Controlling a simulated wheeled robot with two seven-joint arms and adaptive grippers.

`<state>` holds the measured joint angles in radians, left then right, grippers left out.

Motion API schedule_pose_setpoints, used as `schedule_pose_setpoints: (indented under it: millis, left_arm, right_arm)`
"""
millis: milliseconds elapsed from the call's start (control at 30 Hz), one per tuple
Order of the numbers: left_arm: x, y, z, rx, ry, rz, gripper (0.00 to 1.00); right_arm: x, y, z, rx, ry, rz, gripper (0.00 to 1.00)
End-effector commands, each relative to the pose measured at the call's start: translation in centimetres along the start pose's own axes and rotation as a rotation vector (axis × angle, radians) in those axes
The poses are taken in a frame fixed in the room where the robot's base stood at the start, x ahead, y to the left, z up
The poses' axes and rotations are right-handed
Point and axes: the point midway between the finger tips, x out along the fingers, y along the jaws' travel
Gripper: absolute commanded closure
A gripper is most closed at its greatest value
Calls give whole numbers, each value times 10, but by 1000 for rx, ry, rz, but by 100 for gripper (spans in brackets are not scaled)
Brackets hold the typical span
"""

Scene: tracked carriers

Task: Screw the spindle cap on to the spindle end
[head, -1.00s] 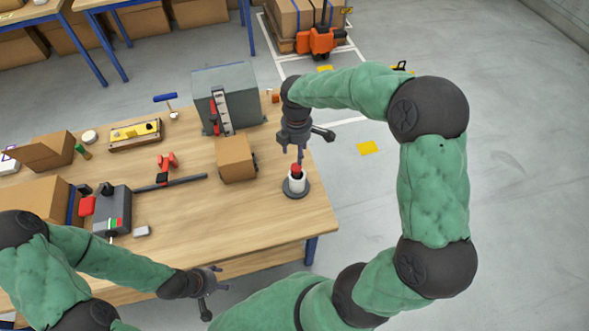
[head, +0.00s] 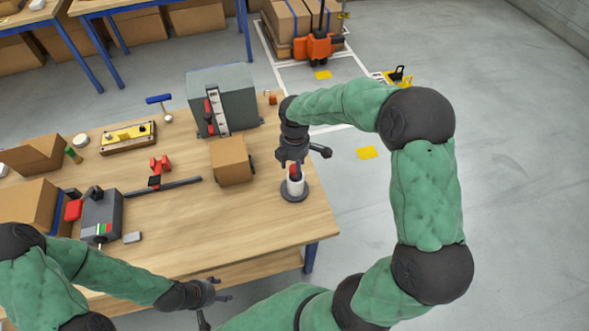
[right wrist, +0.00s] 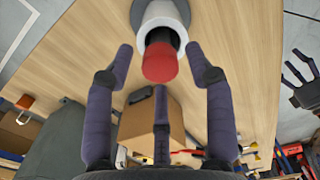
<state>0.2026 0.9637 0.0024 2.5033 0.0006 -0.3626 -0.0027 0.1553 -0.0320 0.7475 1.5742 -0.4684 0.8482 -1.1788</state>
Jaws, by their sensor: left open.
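A red cap (right wrist: 160,63) sits at the end of a dark spindle (right wrist: 158,36) that stands out of a white upright sleeve (head: 296,186) on a round grey base (head: 294,196). How far the cap is threaded on cannot be told. My right gripper (right wrist: 160,65) is just above it, its fingers spread around the cap with gaps at both sides. It also shows in the head view (head: 292,161), pointing down. My left gripper (head: 216,291) is open and empty near the front edge of the workbench, away from the spindle.
The spindle stands near the right edge of the wooden workbench (head: 200,240). A small cardboard box (head: 231,161) and a grey machine (head: 224,98) stand to its left and behind. A grey device (head: 101,217) with a long bar lies further left. Bench front is clear.

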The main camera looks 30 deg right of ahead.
Motion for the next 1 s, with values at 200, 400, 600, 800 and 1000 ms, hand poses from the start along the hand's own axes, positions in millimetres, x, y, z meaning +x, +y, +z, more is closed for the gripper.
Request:
schedule_pose_setpoints:
  millis: [200, 400, 600, 800, 1000]
  left_arm:
    - [0, 0, 0, 0, 0, 0, 39]
    - [1, 0, 0, 0, 0, 0, 39]
    - [4, -1, 0, 0, 0, 0, 39]
    - [7, -3, 0, 0, 0, 0, 39]
    - [11, -4, 0, 0, 0, 0, 39]
  right_arm:
    - [0, 0, 0, 0, 0, 0, 90]
    - [0, 0, 0, 38, 0, 0, 94]
    - [0, 0, 0, 254, 0, 0, 94]
    - [0, 0, 0, 487, 1, 0, 94]
    - [0, 0, 0, 714, 1, 1, 94]
